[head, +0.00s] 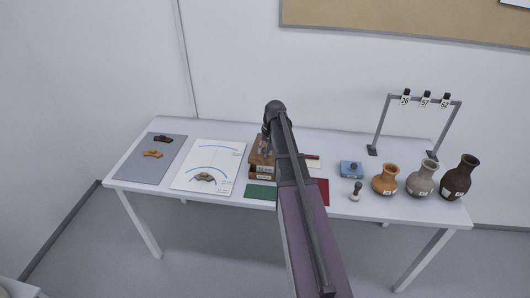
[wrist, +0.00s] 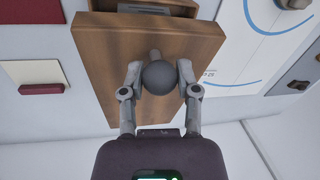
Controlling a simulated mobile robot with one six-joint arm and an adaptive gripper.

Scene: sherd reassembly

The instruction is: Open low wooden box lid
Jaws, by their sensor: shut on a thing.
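The low wooden box (head: 262,175) stands mid-table in the head view, partly hidden behind my arm. Its brown wooden lid (wrist: 98,48) fills the upper middle of the wrist view, with a dark round knob (wrist: 160,77) on it. My gripper (wrist: 160,80) has one finger on each side of the knob and is shut on it. In the head view my gripper (head: 267,142) is over the box, mostly hidden by my wrist. A grey, partly shadowed part of the box (wrist: 150,7) shows past the lid's edge. How far the lid is raised is unclear.
A green mat (head: 261,191) and a red mat (head: 320,190) lie near the box. A white sheet with blue arcs (head: 207,165) is left of it. A blue box (head: 351,169), a small stamp-like object (head: 356,192) and three vases (head: 421,179) stand right.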

